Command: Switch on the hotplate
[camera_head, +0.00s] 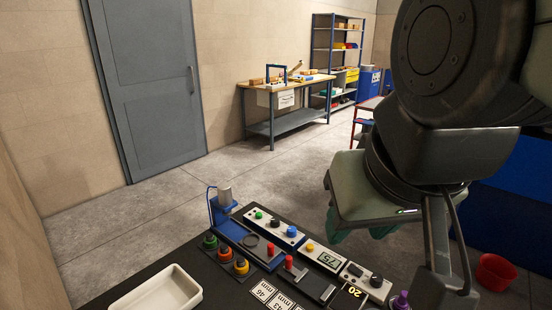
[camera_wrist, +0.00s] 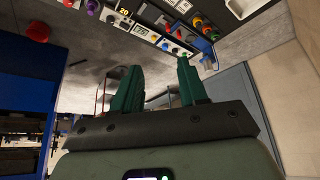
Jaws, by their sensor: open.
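A dark bench (camera_head: 240,293) at the bottom of the head view holds small devices. A grey box (camera_head: 262,219) has green, black and blue knobs. Another grey box has a display (camera_head: 327,259) reading 75 and an orange button (camera_head: 310,247). A third grey box (camera_head: 378,291) has dark knobs, with a yellow 20 beside it. I cannot tell for sure which one is the hotplate. My gripper has green fingers (camera_wrist: 159,82) that are apart and empty in the wrist view. In the head view it hangs beyond the bench's far edge, touching nothing, its fingers mostly hidden.
A blue press (camera_head: 226,224) stands behind round coloured pieces (camera_head: 224,254). Number cards (camera_head: 264,291) and a white tray (camera_head: 158,292) lie nearer. A purple-topped item (camera_head: 400,299) is at right. A red bucket (camera_head: 495,272) sits on the floor. A workbench (camera_head: 285,120) stands far back.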

